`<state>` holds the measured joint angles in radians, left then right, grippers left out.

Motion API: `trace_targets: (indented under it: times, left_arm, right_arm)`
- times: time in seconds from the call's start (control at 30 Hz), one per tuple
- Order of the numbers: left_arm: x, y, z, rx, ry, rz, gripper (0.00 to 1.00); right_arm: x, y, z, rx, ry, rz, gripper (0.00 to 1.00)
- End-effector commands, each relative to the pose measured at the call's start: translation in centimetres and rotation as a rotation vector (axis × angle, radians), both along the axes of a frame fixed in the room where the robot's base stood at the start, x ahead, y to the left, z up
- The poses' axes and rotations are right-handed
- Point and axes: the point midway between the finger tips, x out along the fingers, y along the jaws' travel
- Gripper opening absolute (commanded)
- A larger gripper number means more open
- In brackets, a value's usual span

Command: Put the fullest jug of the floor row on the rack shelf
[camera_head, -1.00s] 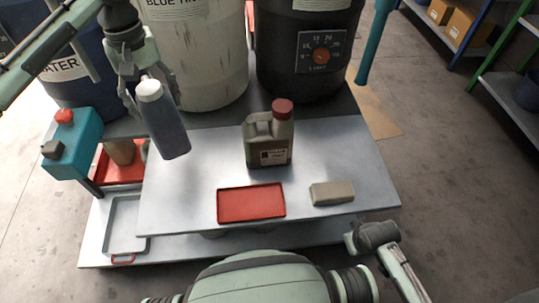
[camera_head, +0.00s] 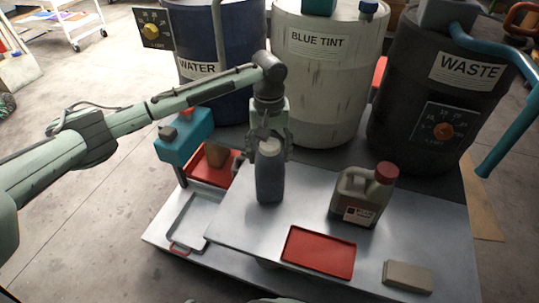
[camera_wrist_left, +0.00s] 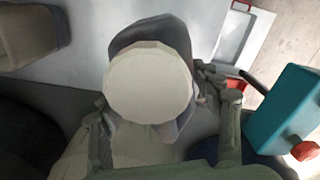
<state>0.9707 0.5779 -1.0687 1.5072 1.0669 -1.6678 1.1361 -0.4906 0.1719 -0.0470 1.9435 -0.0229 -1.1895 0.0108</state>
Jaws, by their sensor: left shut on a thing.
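My left gripper (camera_head: 268,145) is shut on a dark grey bottle (camera_head: 269,180) with a white cap, near its top. The bottle is upright at the bench's left back part; I cannot tell whether its base touches the bench. In the left wrist view the white cap (camera_wrist_left: 149,83) sits between the fingers. A grey-brown jug (camera_head: 358,198) with a red cap and a label stands on the bench, right of the gripper and apart from it. I see no row of jugs on the floor and cannot identify the rack shelf. My right gripper is out of view.
A red tray (camera_head: 318,252) and a tan block (camera_head: 407,277) lie on the bench (camera_head: 245,232). WATER (camera_head: 225,95), BLUE TINT (camera_head: 318,90) and WASTE (camera_head: 425,110) drums stand behind. A teal box (camera_head: 183,141) is at left. A white trolley (camera_head: 72,22) stands far left on open floor.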

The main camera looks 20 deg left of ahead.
Motion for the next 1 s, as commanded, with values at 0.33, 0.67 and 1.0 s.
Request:
trace_targets:
  times: [0.33,0.67,1.0]
  left_arm:
    - [0.16,-0.10,-0.39,-0.003,-0.006,-0.001,0.04]
    - [0.03,-0.04,-0.80,-0.001,-0.001,-0.001,0.84]
    - [0.04,-0.03,-0.75,-0.001,-0.001,-0.001,0.85]
  right_arm:
    - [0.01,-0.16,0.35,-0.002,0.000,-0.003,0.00]
    - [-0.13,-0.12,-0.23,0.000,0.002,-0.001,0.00]
    - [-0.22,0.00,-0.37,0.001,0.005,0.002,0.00]
